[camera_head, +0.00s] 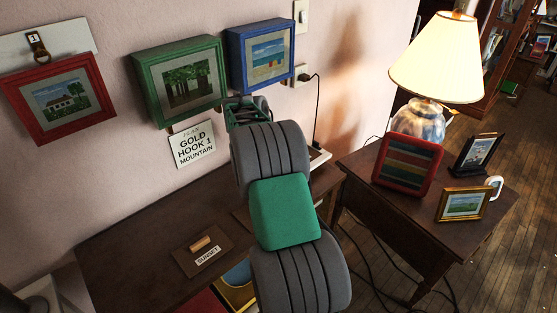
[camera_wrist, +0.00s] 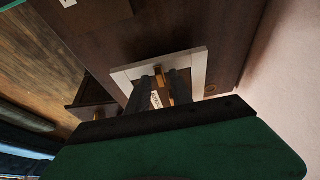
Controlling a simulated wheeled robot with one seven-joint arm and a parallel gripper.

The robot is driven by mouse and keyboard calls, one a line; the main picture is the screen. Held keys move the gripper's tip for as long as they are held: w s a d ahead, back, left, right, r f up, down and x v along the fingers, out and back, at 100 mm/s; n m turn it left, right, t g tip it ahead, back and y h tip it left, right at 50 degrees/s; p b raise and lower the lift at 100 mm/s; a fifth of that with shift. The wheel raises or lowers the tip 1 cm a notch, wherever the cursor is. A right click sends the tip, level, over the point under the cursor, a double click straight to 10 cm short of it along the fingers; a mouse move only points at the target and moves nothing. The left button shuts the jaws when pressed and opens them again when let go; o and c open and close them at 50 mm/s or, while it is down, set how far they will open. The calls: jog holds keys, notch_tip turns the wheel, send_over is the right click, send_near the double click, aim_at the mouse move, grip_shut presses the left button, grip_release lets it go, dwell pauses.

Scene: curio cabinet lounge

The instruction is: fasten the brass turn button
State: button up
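In the wrist view, my gripper (camera_wrist: 160,78) shows as two dark fingers over a white-framed panel (camera_wrist: 198,69). The fingers stand apart, and a small brass piece (camera_wrist: 162,84), possibly the turn button, shows in the gap between them. I cannot tell whether the fingers touch it. A pale label (camera_wrist: 155,99) shows below it. Another small brass bit (camera_wrist: 210,89) lies at the panel's right side. In the head view, my gripper (camera_head: 246,106) is mostly hidden behind my arm, and only a white corner (camera_head: 318,158) of what may be the same panel shows.
The dark wooden desk (camera_head: 130,240) carries a SUNSET plaque (camera_head: 203,251). Red (camera_head: 60,98), green (camera_head: 180,80) and blue (camera_head: 262,56) frames hang on the wall. A side table (camera_head: 400,205) holds a lamp (camera_head: 436,60) and several frames. A cord hangs by the socket.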

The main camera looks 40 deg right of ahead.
jog(key=shift+o, duration=0.2)
jog(key=v, duration=0.7)
jog(key=shift+a+r, duration=0.2)
jog(key=shift+r, duration=0.15)
